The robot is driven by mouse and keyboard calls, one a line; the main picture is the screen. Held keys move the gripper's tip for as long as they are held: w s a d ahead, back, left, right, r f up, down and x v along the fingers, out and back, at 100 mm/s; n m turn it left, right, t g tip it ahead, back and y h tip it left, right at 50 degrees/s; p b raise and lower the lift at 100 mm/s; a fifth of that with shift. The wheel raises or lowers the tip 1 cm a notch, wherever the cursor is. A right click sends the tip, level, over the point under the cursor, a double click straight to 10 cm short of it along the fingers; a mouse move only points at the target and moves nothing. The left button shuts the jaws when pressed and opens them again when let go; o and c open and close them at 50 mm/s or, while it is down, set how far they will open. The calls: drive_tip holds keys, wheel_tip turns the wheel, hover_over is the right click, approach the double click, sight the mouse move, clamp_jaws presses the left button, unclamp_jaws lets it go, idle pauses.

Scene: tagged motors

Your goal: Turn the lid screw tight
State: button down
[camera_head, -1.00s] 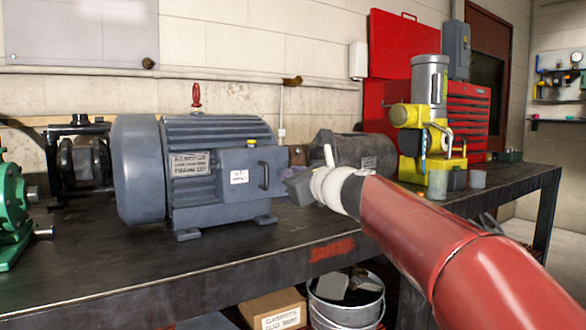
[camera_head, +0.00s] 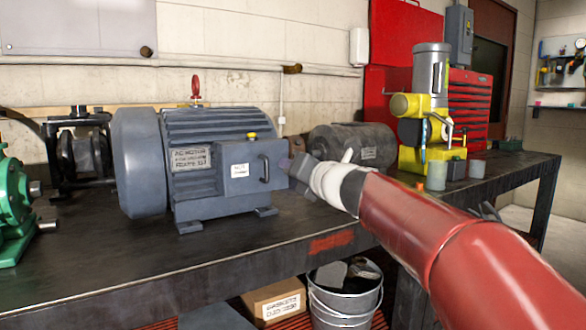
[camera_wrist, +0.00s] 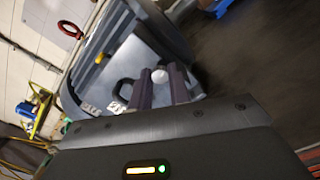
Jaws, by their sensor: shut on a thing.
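The large blue-grey motor (camera_head: 218,150) stands on the bench, with a box (camera_head: 238,190) on its front side. The box lid carries a label and a dark handle (camera_head: 264,166); the handle also shows in the wrist view (camera_wrist: 122,89). My gripper (camera_head: 289,167) is at the right end of the box. In the wrist view, my gripper's two fingers (camera_wrist: 160,85) are shut on a pale round screw head (camera_wrist: 159,76) beside the handle. The fingers hide part of the screw. The screw is hidden in the head view.
A yellow knob (camera_head: 252,136) tops the box, and a red lifting eye (camera_head: 195,87) tops the motor. A dark motor (camera_head: 368,143) lies behind my gripper. A green machine (camera_head: 12,212) stands at left, a yellow one (camera_head: 412,158) at right. The bench front is clear.

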drive_tip(key=shift+f+m, duration=0.1)
drive_tip(key=shift+m, duration=0.6)
drive_tip(key=shift+d, duration=0.1)
drive_tip(key=c, duration=1.3)
unclamp_jaws()
drive_tip(key=v, duration=0.7)
drive_tip(key=shift+s+d+b, duration=0.25)
drive_tip(key=shift+s+b, duration=0.1)
